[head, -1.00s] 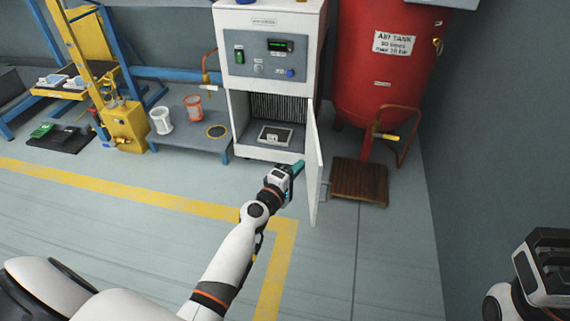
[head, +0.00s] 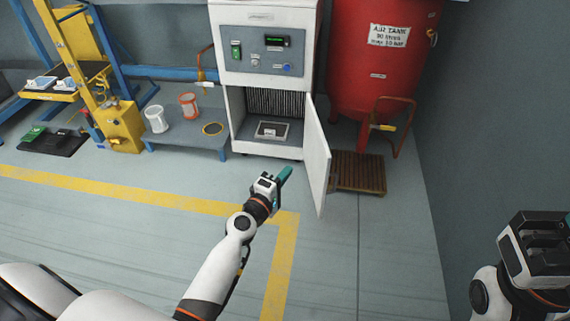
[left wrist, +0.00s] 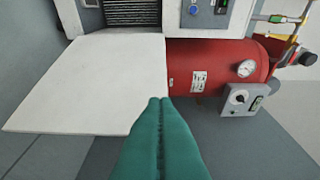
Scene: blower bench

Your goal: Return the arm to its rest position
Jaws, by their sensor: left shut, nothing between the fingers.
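My left gripper (head: 285,174) has teal fingers and is held out in front of the white cabinet (head: 265,85), a little left of its open door (head: 317,155). Its fingers are shut with nothing between them, and the left wrist view shows them (left wrist: 160,140) pressed together. They look apart from the door. The cabinet's lower compartment is open, with a small framed plate (head: 272,131) on its floor. My right arm shows at the lower right edge of the head view, but its fingertips cannot be made out.
The open door juts out into the floor space. A red air tank (head: 375,60) and a brown slatted mat (head: 358,172) are to its right. A low blue-grey bench (head: 185,135) holds a white cup (head: 156,119) and an orange cup (head: 188,105). The floor in front is clear.

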